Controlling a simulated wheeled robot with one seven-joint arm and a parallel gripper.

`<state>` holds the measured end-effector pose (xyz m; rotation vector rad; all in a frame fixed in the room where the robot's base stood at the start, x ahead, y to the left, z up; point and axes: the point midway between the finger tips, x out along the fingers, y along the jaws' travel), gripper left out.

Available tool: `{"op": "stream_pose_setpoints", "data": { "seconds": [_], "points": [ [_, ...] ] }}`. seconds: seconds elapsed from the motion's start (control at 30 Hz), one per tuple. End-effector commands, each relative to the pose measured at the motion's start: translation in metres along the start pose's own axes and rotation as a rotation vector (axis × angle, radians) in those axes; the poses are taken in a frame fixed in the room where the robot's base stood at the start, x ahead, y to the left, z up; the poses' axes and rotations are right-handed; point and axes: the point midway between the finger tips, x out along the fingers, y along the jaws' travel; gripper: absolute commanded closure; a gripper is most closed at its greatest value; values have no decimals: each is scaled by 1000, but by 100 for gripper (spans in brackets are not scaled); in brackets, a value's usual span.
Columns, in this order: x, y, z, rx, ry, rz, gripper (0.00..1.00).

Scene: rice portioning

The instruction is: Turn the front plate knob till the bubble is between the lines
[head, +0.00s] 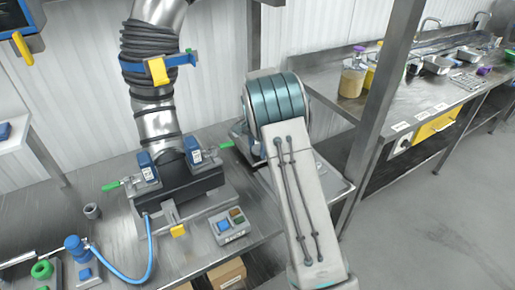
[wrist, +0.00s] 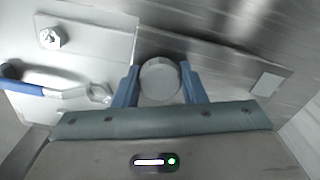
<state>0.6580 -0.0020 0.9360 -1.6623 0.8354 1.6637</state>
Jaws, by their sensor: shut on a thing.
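In the wrist view my gripper (wrist: 159,72) has its two blue fingers on either side of a round grey knob (wrist: 160,80), shut on it. The knob sits at the edge of a pale metal plate (wrist: 95,25). In the head view my arm covers this spot, so the knob and the fingers are hidden there. I cannot make out a bubble or its lines in either view.
In the wrist view a blue-handled tool (wrist: 65,93) and a bolt head (wrist: 50,38) lie left of the knob. In the head view a control box (head: 229,226) and a black machine block with a silver duct (head: 158,120) stand left of my arm.

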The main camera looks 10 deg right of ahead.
Motion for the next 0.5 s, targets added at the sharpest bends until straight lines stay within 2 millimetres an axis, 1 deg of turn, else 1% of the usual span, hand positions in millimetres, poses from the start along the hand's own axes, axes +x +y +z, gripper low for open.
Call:
{"op": "stream_pose_setpoints", "data": {
  "seconds": [0.03, 0.1, 0.37, 0.5],
  "points": [
    [-1, -1, 0, -1, 2, -2, 57],
    [-1, -1, 0, -1, 2, -2, 41],
    [-1, 0, 0, -1, 1, -1, 41],
    [-9, -1, 0, -2, 2, -2, 41]
  ]
}}
